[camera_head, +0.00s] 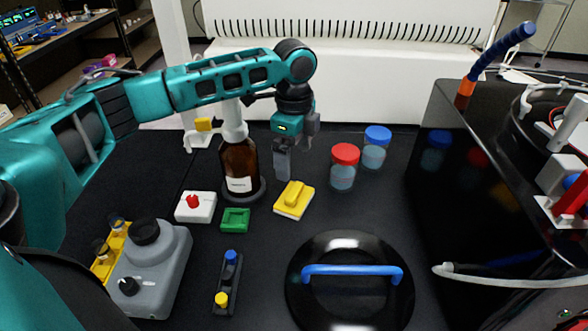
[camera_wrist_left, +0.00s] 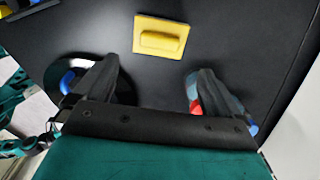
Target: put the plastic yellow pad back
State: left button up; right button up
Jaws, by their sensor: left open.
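The yellow pad (camera_head: 294,201) has a raised grip bar and a pale underside layer. It lies flat on the black table, just right of the brown bottle. It also shows whole in the left wrist view (camera_wrist_left: 160,37), beyond the fingertips. My left gripper (camera_head: 282,174) hangs pointing down, behind and slightly left of the pad in the head view. Its fingers (camera_wrist_left: 162,82) are apart with nothing between them, and they do not touch the pad. My right gripper is not in view.
A brown bottle (camera_head: 239,167) stands close left of my gripper. Red-lidded (camera_head: 344,168) and blue-lidded (camera_head: 375,148) jars stand to its right. A black round lid with a blue handle (camera_head: 352,273) lies in front. A green block (camera_head: 235,220) and grey device (camera_head: 150,268) sit left.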

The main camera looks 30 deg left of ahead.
pick_arm(q)
notch_tip(320, 180, up, 3)
jog(key=shift+f, duration=0.15)
jog(key=shift+s+f, duration=0.1)
dwell(0.5)
